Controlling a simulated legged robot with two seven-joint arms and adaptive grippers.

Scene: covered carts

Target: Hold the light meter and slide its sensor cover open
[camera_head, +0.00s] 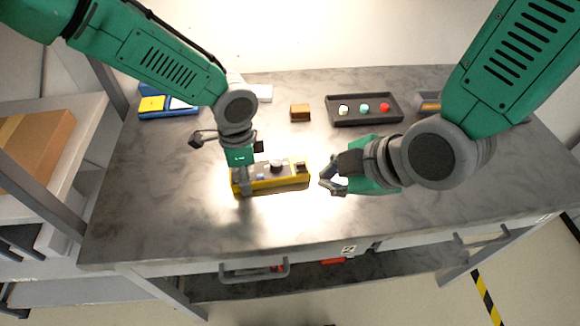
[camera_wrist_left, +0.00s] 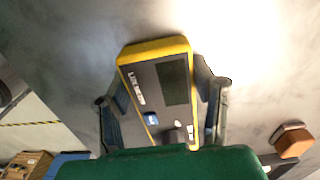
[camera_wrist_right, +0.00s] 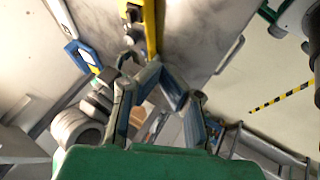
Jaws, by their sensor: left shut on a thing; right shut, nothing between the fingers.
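The light meter (camera_head: 273,184) is a yellow-edged device with a dark grey face, at the middle of the table. My left gripper (camera_head: 243,184) is shut on its left end. In the left wrist view the meter (camera_wrist_left: 129,68) lies between both fingers (camera_wrist_left: 160,110), showing a dark screen, a blue button and a dark knob. A small dark block (camera_head: 300,168) sits at its right end; I cannot tell if this is the sensor cover. My right gripper (camera_head: 329,183) is shut and empty, just right of the meter and apart from it. The meter's yellow edge (camera_wrist_right: 151,28) shows beyond its fingers (camera_wrist_right: 162,78).
A blue tray (camera_head: 180,113) with a yellow item is at the back left. An orange-brown block (camera_head: 300,112) and a dark tray (camera_head: 365,123) with coloured round pieces stand at the back. The table's front (camera_head: 200,230) is clear. A cardboard box (camera_head: 40,150) is on the left shelf.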

